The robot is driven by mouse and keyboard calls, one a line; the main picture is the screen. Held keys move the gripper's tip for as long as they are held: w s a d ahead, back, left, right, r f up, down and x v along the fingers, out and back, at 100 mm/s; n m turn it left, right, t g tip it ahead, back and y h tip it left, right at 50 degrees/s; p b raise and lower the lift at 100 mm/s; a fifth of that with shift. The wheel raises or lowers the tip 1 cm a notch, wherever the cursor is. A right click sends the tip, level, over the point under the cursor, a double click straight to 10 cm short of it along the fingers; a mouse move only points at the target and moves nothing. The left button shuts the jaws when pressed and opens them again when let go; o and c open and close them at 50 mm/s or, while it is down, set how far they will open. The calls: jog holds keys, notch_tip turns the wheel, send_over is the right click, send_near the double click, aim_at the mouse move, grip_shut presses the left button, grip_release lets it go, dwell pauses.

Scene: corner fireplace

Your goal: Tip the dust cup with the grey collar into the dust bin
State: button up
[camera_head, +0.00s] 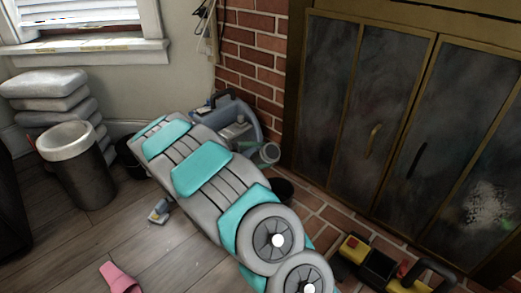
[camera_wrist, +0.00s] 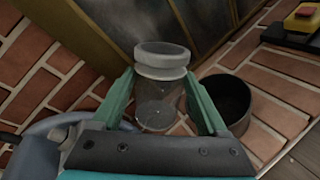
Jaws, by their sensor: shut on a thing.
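The dust cup (camera_wrist: 160,97), clear-sided with a pale grey collar (camera_wrist: 161,72), is between the two green fingers of my gripper (camera_wrist: 160,103), which is shut on it. In the head view the cup (camera_head: 269,153) shows past my arm, beside the brick hearth; its exact tilt and height are hard to tell. An open black round bin (camera_wrist: 226,98) stands on the bricks just right of the cup in the wrist view, apart from it. In the head view this bin (camera_head: 283,187) is partly hidden behind my arm. Its inside is dark.
A blue-grey vacuum body (camera_head: 236,115) stands against the brick wall. Closed fireplace doors (camera_head: 375,130) rise behind. A yellow and black tool (camera_head: 378,264) lies on the hearth. A tall pale-rimmed bin (camera_head: 68,142) and stacked bags (camera_head: 50,84) stand left.

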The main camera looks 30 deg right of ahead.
aim_at(264, 149)
jog(key=r+n+p, duration=0.1)
jog(key=p, duration=0.2)
jog(key=s+r+n+h+p, duration=0.1)
jog(key=p, duration=0.2)
jog(key=r+n+g+p, duration=0.1)
jog(key=n+p, duration=0.1)
jog(key=p, duration=0.1)
jog(key=shift+s+d+r+h, duration=0.15)
jog(key=shift+d+r+h, duration=0.05)
jog(key=shift+r+h, duration=0.2)
jog(key=shift+s+d+r+n+g+h, duration=0.1)
jog(key=shift+s+r+n+g+h, duration=0.2)
jog(key=shift+n, duration=0.35)
jog(key=shift+s+r+n+h, duration=0.1)
jog(key=shift+r+n+h, duration=0.25)
jog(key=shift+n, duration=0.3)
